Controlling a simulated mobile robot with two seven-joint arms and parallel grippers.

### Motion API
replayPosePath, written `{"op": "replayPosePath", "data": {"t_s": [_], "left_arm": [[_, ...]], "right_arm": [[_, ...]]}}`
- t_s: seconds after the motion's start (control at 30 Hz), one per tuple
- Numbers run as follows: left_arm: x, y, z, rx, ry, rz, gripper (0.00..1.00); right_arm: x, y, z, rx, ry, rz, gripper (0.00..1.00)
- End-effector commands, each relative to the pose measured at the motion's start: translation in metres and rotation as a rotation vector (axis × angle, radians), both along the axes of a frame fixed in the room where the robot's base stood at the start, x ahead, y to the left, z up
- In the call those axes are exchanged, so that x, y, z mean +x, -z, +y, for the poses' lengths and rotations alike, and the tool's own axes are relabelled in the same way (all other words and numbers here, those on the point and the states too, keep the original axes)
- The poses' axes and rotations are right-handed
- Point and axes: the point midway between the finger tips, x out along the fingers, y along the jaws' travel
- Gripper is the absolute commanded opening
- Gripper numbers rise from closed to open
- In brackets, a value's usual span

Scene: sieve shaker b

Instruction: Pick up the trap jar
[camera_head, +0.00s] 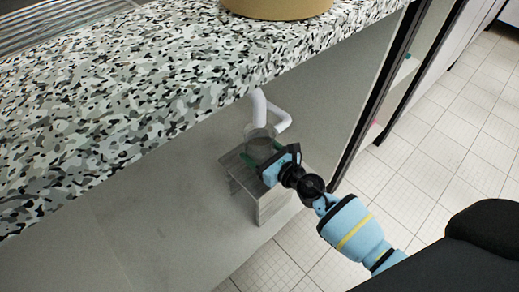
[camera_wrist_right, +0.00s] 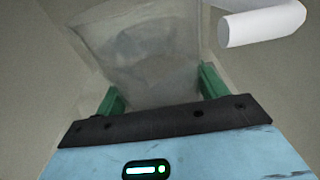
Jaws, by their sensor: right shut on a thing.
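The trap jar (camera_head: 259,133) is a clear, see-through jar under the speckled counter, below a white pipe. It also shows in the right wrist view (camera_wrist_right: 150,50), upright between the green fingers. My right gripper (camera_head: 262,161) is shut on the jar from the front right; in the right wrist view its two green fingers (camera_wrist_right: 160,92) sit on either side of the jar. The jar's base is partly hidden by the gripper, and I cannot tell whether it touches the stand below. My left gripper is not in view.
A grey stand (camera_head: 272,205) is under the jar. A white bent pipe (camera_head: 277,115) hangs close above and beside it, also in the right wrist view (camera_wrist_right: 262,22). The speckled counter (camera_head: 120,110) overhangs the space. A round tan object (camera_head: 277,8) sits on top. Tiled floor lies open at right.

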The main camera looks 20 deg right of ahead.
Motion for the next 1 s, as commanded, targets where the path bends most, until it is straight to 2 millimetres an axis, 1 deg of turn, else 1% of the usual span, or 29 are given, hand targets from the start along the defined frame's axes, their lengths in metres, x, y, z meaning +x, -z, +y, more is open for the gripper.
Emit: {"op": "replayPosePath", "data": {"t_s": [0.37, 0.6, 0.7, 1.0], "left_arm": [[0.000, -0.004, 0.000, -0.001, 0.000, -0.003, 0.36], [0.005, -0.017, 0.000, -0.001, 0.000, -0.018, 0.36], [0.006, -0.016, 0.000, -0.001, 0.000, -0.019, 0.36], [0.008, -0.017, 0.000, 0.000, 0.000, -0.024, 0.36]], "right_arm": [[0.001, -0.006, 0.000, 0.000, 0.000, -0.003, 0.36], [0.001, -0.021, 0.000, 0.001, 0.000, -0.005, 0.36], [-0.009, -0.016, -0.004, 0.000, 0.000, -0.001, 0.36], [-0.041, -0.015, -0.016, -0.001, 0.001, -0.001, 0.36]]}}
